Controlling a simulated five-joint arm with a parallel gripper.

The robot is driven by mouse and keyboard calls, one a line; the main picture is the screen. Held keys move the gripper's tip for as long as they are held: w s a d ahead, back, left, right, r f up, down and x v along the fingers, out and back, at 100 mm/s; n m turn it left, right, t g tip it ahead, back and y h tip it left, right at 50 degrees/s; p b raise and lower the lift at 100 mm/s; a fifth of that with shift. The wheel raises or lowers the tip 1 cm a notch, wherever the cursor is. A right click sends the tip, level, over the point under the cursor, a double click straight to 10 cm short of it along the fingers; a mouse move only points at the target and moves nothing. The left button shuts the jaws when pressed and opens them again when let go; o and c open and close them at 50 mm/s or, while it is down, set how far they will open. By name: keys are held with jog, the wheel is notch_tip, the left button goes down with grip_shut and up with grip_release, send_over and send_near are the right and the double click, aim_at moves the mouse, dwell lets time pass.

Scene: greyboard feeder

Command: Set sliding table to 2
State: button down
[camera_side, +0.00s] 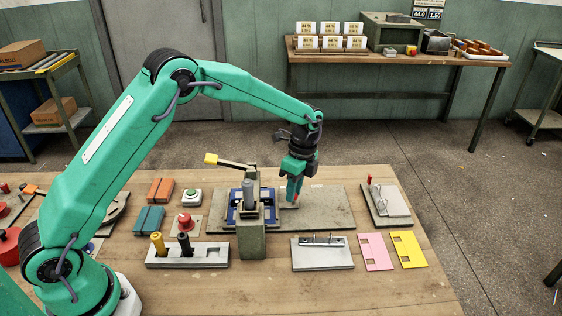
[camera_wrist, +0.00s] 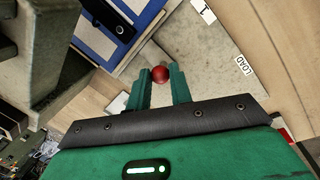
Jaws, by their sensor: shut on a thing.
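My gripper (camera_side: 292,192) reaches down at the right side of the press-like feeder. In the wrist view my gripper (camera_wrist: 160,85) has its two green fingers closed around a red ball knob (camera_wrist: 159,74). The sliding table, with blue edges (camera_side: 236,213), sits under the grey-green column of the feeder; its blue part also shows in the wrist view (camera_wrist: 137,20). Beside the knob lies a pale plate with a tag "1" (camera_wrist: 203,11) and a tag "LOAD" (camera_wrist: 243,66). I see no tag "2". What lies below the knob is hidden by my fingers.
A lever with a yellow grip (camera_side: 211,159) sticks out left of the column. A grey block with yellow and black pegs (camera_side: 187,255) stands front left. A metal fixture (camera_side: 322,254), pink card (camera_side: 375,252) and yellow card (camera_side: 408,249) lie front right. A clamp plate (camera_side: 388,203) stands at right.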

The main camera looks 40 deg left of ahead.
aim_at(277, 202)
jog(key=shift+s+a, duration=1.35)
jog(key=shift+a, duration=0.1)
jog(key=c, duration=1.3)
grip_release()
jog(key=shift+a, duration=0.1)
jog(key=shift+o, duration=0.2)
jog(key=shift+w+r, duration=0.1)
jog(key=shift+r, duration=0.3)
notch_tip(277, 202, up, 7)
jog(key=w, duration=0.1)
jog(key=shift+w, duration=0.1)
